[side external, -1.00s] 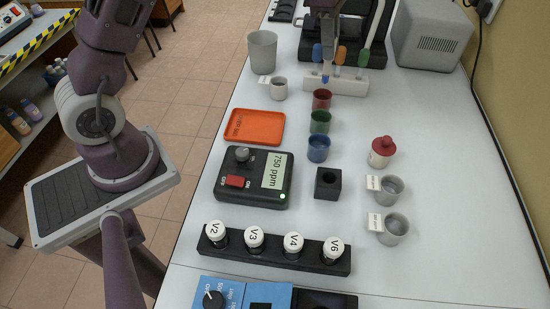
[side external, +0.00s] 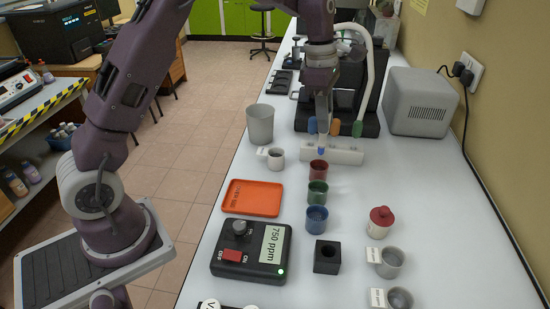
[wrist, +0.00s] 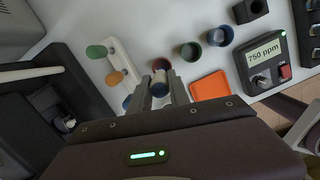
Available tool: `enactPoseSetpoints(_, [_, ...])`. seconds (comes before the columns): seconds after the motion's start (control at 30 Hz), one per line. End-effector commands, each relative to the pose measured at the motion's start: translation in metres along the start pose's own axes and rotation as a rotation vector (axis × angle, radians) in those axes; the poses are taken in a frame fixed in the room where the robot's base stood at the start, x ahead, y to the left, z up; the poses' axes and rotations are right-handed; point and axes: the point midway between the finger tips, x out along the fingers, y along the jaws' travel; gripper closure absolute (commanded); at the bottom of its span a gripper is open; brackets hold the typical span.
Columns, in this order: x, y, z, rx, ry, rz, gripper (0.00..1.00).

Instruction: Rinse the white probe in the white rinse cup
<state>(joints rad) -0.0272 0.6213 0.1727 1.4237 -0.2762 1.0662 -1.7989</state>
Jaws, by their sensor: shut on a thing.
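My gripper (side external: 322,112) points down at the near side of the probe rack and is shut on a pale, thin probe (side external: 322,138) with a blue tip. The probe's pale end shows between the fingers in the wrist view (wrist: 160,88). The tip is in front of the rack; whether it touches anything is unclear. A small whitish cup (side external: 276,159) with a label stands to the left of the gripper. It looks like the rinse cup, but its label is unreadable. This cup is not visible in the wrist view.
The white rack (side external: 345,157) holds blue, orange and green handles. Red (side external: 318,170), green (side external: 317,193) and blue (side external: 316,218) cups stand in a row. A large grey beaker (side external: 260,125) stands behind the whitish cup. An orange tray (side external: 252,198) lies nearer.

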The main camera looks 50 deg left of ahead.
Motion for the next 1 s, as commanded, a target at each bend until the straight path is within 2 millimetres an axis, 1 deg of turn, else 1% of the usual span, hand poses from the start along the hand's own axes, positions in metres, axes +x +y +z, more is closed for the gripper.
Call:
enactPoseSetpoints(0.07, [-0.002, 0.002, -0.007, -0.002, 0.000, 0.001, 1.00])
enactPoseSetpoints(0.13, [-0.005, 0.005, -0.023, -0.006, 0.001, 0.001, 1.00])
enactPoseSetpoints(0.33, [-0.017, 0.008, -0.091, -0.008, 0.001, 0.001, 1.00])
enactPoseSetpoints(0.4, [-0.020, 0.007, -0.108, -0.006, 0.001, 0.000, 1.00])
enactPoseSetpoints(0.47, [-0.021, 0.006, -0.118, -0.004, 0.000, 0.000, 1.00])
enactPoseSetpoints(0.57, [-0.015, 0.005, -0.123, -0.001, 0.000, -0.002, 1.00])
enactPoseSetpoints(0.7, [-0.001, 0.005, -0.125, -0.001, 0.001, -0.003, 1.00])
enactPoseSetpoints(0.8, [0.005, 0.005, -0.126, 0.000, 0.001, -0.001, 1.00])
enactPoseSetpoints(1.0, [0.007, 0.006, -0.126, 0.000, 0.000, 0.000, 1.00])
